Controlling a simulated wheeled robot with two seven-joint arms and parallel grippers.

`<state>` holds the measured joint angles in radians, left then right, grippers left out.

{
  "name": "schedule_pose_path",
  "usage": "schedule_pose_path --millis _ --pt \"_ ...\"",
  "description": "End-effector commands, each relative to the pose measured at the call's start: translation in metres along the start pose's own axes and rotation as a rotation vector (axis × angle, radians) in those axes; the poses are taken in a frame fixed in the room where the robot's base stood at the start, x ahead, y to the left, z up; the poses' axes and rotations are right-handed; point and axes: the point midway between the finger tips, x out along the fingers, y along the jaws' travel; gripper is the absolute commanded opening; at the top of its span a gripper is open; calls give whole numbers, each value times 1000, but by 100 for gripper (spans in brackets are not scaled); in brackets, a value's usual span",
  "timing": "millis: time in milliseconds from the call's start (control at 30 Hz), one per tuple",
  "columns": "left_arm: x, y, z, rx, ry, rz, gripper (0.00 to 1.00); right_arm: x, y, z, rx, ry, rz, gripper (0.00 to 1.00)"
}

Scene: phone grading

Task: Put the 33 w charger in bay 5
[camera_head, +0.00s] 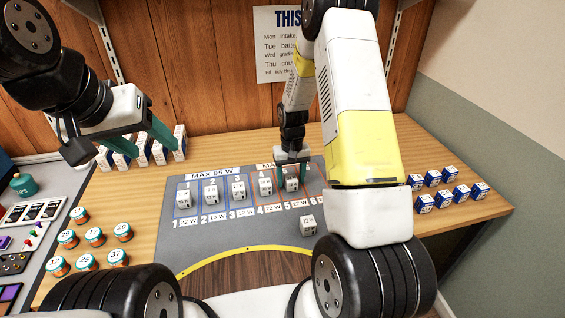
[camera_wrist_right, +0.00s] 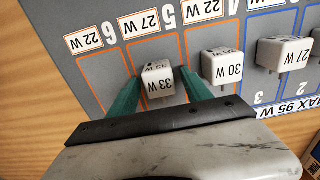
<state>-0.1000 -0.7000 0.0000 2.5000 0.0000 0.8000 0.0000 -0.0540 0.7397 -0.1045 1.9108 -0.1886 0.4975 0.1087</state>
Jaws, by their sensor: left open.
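The 33 W charger (camera_wrist_right: 157,83) is a small white block standing in bay 5, between the two green fingers of my right gripper (camera_wrist_right: 160,88). The fingers straddle it closely; whether they press on it is unclear. Bay 5 is an orange-outlined slot labelled 27 W (camera_head: 275,208) on the grey mat. My left gripper (camera_head: 145,130) is open and empty, raised at the upper left, in front of white boxes.
Other chargers stand in bays 1 to 4, including a 30 W one (camera_wrist_right: 222,66) in bay 4. Bay 6 (camera_wrist_right: 98,72) looks empty. A loose charger (camera_head: 307,224) sits on the mat in front of the bays. Blue-white boxes (camera_head: 451,196) stand at right, round jars (camera_head: 95,236) at left.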

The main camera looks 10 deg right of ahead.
Motion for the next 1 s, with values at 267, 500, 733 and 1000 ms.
schedule_pose_path --millis 267,500,733,1000 --pt "0 0 0 0 0 0 58 -5 0 0 0 1 0 58" --pt "0 0 0 0 0 0 58 -46 0 -1 0 5 0 58" --pt "0 0 0 0 0 0 58 -94 0 -1 0 4 -1 58" --pt "0 0 0 0 0 0 58 -124 0 1 0 4 -1 58"
